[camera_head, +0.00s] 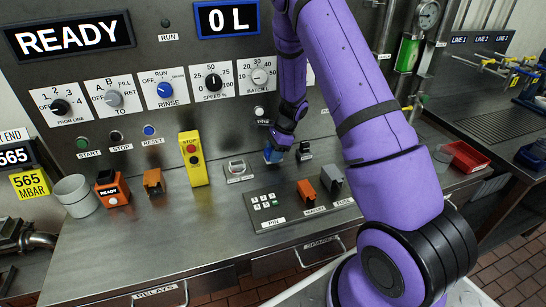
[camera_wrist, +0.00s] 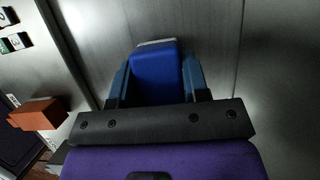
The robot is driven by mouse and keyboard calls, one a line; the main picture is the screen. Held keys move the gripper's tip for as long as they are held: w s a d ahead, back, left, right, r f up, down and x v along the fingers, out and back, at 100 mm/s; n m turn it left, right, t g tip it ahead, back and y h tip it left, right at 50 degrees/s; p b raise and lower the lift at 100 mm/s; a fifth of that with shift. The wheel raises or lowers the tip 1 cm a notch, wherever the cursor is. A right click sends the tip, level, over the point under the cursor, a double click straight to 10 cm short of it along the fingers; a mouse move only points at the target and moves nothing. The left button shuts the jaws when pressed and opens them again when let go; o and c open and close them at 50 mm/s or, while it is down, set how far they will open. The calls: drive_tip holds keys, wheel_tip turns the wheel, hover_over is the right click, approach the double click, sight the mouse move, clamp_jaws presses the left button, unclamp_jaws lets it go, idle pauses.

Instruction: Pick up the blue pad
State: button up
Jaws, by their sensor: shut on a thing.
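The blue pad (camera_wrist: 155,74) is a small blue block with a pale far edge. It sits between the two fingers of my gripper (camera_wrist: 156,82) in the wrist view, with a finger against each side. In the head view my gripper (camera_head: 275,148) reaches down at the back of the steel counter, below the knob panel. The blue pad (camera_head: 272,155) shows there only as a small blue patch under the gripper. I cannot tell whether the pad touches the counter.
A keypad (camera_head: 268,203), an orange block (camera_head: 305,190) and a grey block (camera_head: 331,178) stand in front of the gripper. A yellow stop box (camera_head: 193,158) and a grey cup (camera_head: 75,195) are to the left. A red tray (camera_head: 467,156) lies right. The counter's front is clear.

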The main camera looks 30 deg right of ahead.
drive_tip(key=shift+s+d+r, duration=0.25)
drive_tip(key=shift+d+r, duration=0.05)
drive_tip(key=shift+r, duration=0.2)
drive_tip(key=shift+s+d+r, duration=0.25)
drive_tip(key=shift+r, duration=0.2)
drive_tip(key=s+d, duration=0.3)
drive_tip(key=s+d+r, duration=0.1)
drive_tip(key=s+d, duration=0.2)
drive_tip(key=d, duration=0.1)
drive_tip(key=s+d, duration=0.3)
drive_tip(key=d, duration=0.1)
drive_tip(key=shift+s+r, duration=0.15)
drive_tip(key=shift+s, duration=0.15)
